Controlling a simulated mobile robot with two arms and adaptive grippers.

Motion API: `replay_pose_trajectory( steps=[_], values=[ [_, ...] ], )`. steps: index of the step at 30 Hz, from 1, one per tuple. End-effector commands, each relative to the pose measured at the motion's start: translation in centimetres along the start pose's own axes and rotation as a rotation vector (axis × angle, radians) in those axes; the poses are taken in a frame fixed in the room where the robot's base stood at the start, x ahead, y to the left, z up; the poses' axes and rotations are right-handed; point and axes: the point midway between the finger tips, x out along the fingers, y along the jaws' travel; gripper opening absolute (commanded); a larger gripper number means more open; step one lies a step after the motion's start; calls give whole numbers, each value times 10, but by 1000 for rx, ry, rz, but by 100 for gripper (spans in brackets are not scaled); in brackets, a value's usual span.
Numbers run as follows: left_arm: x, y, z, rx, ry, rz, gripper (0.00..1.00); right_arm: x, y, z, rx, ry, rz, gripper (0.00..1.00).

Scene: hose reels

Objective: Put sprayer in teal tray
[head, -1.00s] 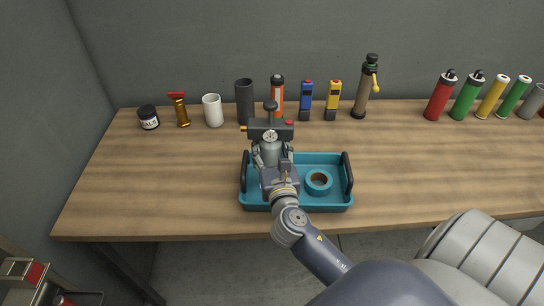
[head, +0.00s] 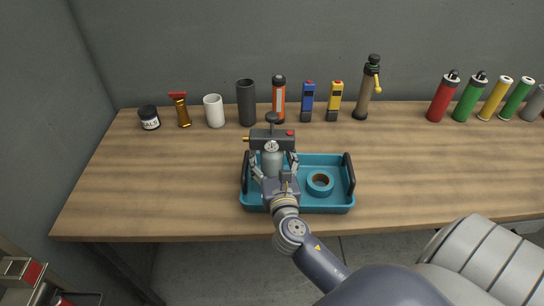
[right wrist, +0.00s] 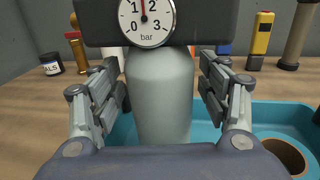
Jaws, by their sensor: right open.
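The sprayer (head: 272,160) has a grey bottle and a dark head with a pump knob, a yellow nozzle and a red button. It stands upright at the left end of the teal tray (head: 330,207); its base is hidden behind my gripper. My right gripper (head: 273,168) is open around the bottle, one finger on each side. In the right wrist view the bottle (right wrist: 160,95) shows between the spread fingers, with gaps on both sides and a pressure gauge above. Tray wall shows on both sides of it. My left gripper is not in view.
A teal tape roll (head: 320,184) lies in the tray's right half. The tray has black handles at both ends. Along the back stand a dark cylinder (head: 246,103), a white cup (head: 214,111), a brown pump bottle (head: 366,90) and several canisters. The table's left front is clear.

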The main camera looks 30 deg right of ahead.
Motion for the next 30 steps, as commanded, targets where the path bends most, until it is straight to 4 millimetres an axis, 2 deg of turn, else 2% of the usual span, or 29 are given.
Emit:
replay_pose_trajectory(
  steps=[3, 5, 8, 15, 21, 25, 30],
  values=[
    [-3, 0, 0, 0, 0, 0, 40, 0, 0, 5, 0, -1, 0, 70],
    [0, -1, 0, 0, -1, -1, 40, -6, 0, 1, 0, 2, 1, 70],
    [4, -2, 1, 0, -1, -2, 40, -21, 0, 0, 0, 2, 1, 70],
    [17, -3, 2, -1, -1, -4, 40, -73, 0, -2, 1, 3, 1, 70],
    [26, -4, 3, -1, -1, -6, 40, -105, 0, -1, 0, 2, 1, 70],
    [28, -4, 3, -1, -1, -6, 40, -116, 0, 1, 0, 1, -1, 70],
    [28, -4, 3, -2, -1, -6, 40, -120, 0, 3, 1, -1, -1, 70]
  ],
)
